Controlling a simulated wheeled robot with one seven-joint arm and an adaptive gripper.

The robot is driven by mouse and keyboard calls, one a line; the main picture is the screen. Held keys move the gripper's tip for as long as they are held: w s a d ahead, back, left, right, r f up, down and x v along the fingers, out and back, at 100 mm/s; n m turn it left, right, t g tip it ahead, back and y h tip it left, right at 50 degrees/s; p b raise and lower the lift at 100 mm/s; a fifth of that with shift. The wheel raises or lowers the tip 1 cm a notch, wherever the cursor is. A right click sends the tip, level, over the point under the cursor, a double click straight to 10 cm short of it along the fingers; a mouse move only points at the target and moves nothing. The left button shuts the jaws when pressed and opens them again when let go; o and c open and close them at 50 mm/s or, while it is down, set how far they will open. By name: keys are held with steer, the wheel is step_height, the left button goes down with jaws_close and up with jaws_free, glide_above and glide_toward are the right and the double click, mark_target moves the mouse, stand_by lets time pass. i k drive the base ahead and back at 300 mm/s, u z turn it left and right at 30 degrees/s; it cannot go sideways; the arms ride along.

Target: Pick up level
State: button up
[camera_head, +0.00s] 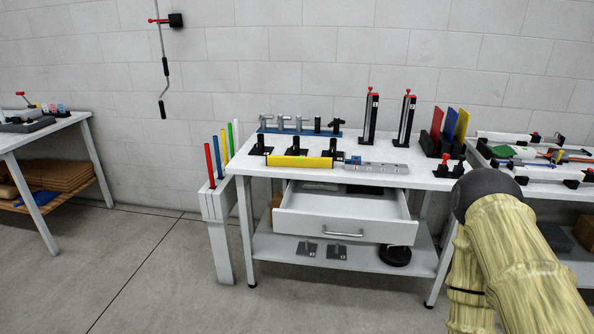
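A yellow bar with dark ends, which looks like the level (288,162), lies lengthwise along the front edge of the white workbench (412,178), left of its middle. It is close in front of several black stands, and I cannot tell whether it touches or rests on them. My arm, in a pale yellow cover with a dark rounded joint, shows at the lower right, apart from the level. My gripper is not in view.
The drawer (345,218) below the benchtop is pulled out toward me. A grey perforated plate (375,168) lies right of the level. Coloured rods (209,160) stand in a side rack at left. Two upright clamps (369,120) stand behind. The floor at front left is clear.

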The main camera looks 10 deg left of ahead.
mark_target(282, 161)
steer(key=u, duration=0.65)
steer(key=i, duration=1.15)
steer(key=z, duration=0.1)
